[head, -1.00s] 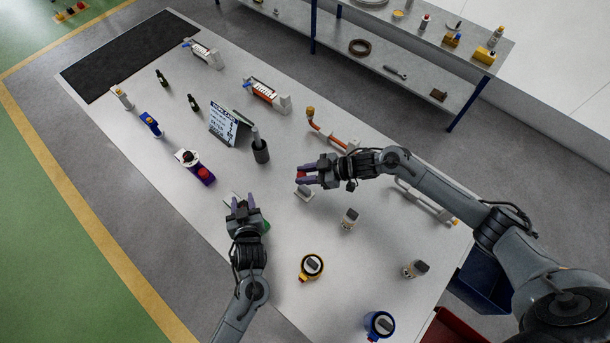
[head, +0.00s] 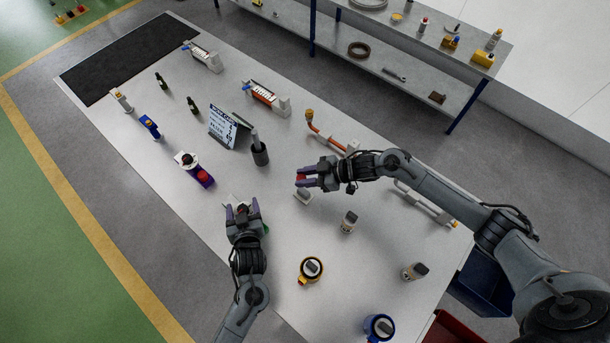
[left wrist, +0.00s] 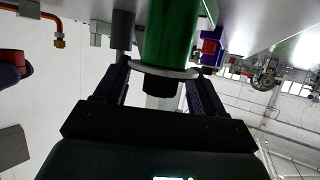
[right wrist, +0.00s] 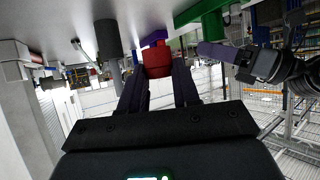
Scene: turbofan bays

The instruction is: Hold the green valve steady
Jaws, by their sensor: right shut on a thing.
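The green valve (left wrist: 172,35) fills the top middle of the left wrist view, with a silver flange and a pale stem below. In the head view my left gripper mostly hides it; a green bit (head: 265,230) shows beside the wrist. My left gripper (head: 243,208) is open, its fingers on either side of the valve's stem with gaps visible. My right gripper (head: 302,178) is shut on a red part (right wrist: 157,60), right of the left gripper. Green also shows in the right wrist view (right wrist: 210,22), near a purple left finger.
A dark cylinder holder (head: 260,153) and a sign (head: 223,127) stand behind the grippers. Grey-topped containers (head: 348,221) and a yellow-ringed one (head: 311,268) stand nearer. The table's left front is clear.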

